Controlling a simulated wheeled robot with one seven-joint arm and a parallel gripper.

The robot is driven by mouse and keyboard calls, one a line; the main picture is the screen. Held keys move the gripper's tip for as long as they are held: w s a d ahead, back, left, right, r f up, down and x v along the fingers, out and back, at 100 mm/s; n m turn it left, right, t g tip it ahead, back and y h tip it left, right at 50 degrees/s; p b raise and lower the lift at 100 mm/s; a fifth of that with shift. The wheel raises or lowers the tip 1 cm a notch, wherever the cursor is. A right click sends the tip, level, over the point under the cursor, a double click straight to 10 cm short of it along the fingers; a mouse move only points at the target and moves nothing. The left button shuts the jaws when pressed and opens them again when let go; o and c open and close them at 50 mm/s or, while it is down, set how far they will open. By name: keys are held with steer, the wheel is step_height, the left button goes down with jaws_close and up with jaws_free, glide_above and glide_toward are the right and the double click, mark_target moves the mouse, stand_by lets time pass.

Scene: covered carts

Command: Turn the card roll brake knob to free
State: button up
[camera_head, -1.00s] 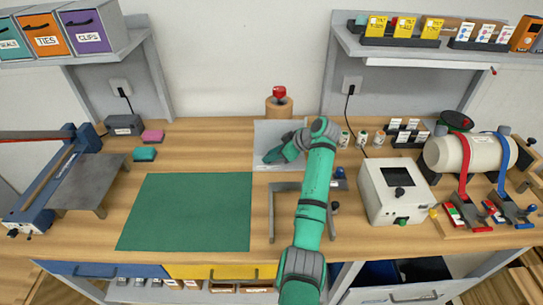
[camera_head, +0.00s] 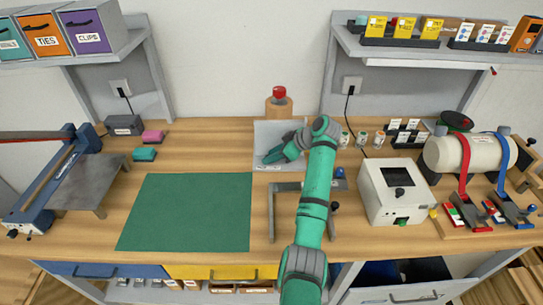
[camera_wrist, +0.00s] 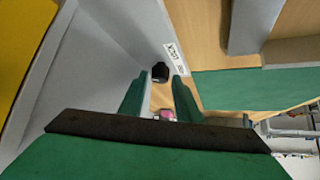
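The card roll (camera_head: 478,153) is a pale cylinder lying across a stand at the right of the bench, with a red and a blue strap over it. A small dark knob (camera_head: 532,141) shows at its right end; I cannot tell its marking or setting, or be sure it is the brake knob. My gripper (camera_head: 268,157) is over the grey angled panel (camera_head: 272,132) at the bench's middle, pointing left, far from the roll. In the wrist view its two green fingers (camera_wrist: 160,98) stand apart with nothing held between them.
A white machine (camera_head: 395,192) stands between my arm and the roll. Lever clamps with red and blue handles (camera_head: 470,214) sit before the roll. A grey bracket frame (camera_head: 271,213) is beside my forearm. The green mat (camera_head: 187,212) at left is clear. A shelf (camera_head: 430,48) overhangs the right.

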steer(key=v, duration=1)
steer(key=shift+r, duration=0.25)
steer(key=shift+d, duration=0.15)
